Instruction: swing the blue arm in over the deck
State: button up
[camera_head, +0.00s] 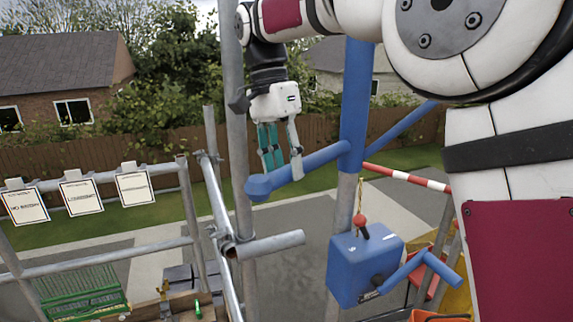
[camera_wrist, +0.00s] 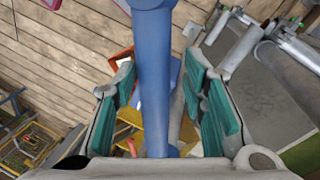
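The blue arm (camera_head: 312,166) is a tube reaching left from a blue upright post (camera_head: 355,100), with a capped free end out at the scaffold's edge. My gripper (camera_head: 283,165) points down at the arm near its free end. In the wrist view the blue arm (camera_wrist: 153,75) runs between my two teal-padded fingers (camera_wrist: 170,100). Gaps show on both sides, so the fingers are open and not clamped on it. Wooden deck planks (camera_wrist: 60,50) show at the upper left of the wrist view.
A blue winch box (camera_head: 362,265) with a crank hangs on the post, below a red ball (camera_head: 360,220) on a line. Grey scaffold tubes (camera_head: 265,245) stand left of it. A red-and-white bar (camera_head: 408,178) crosses to the right. Signs (camera_head: 80,195) and a green crate (camera_head: 82,293) are at left.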

dwell(0.3)
jog(key=v, duration=0.7)
jog(key=shift+r, duration=0.2)
dwell(0.3)
jog(key=s+d+f+n+t+y, duration=0.1)
jog(key=s+d+n+t, duration=0.35)
jog(key=s+d, duration=0.7)
jog(key=s+d+f+n+t, duration=0.3)
jog(key=s+d+f+n, duration=0.2)
jog(key=s+f, duration=0.7)
jog(key=shift+s+y, duration=0.3)
jog(key=shift+y, duration=0.1)
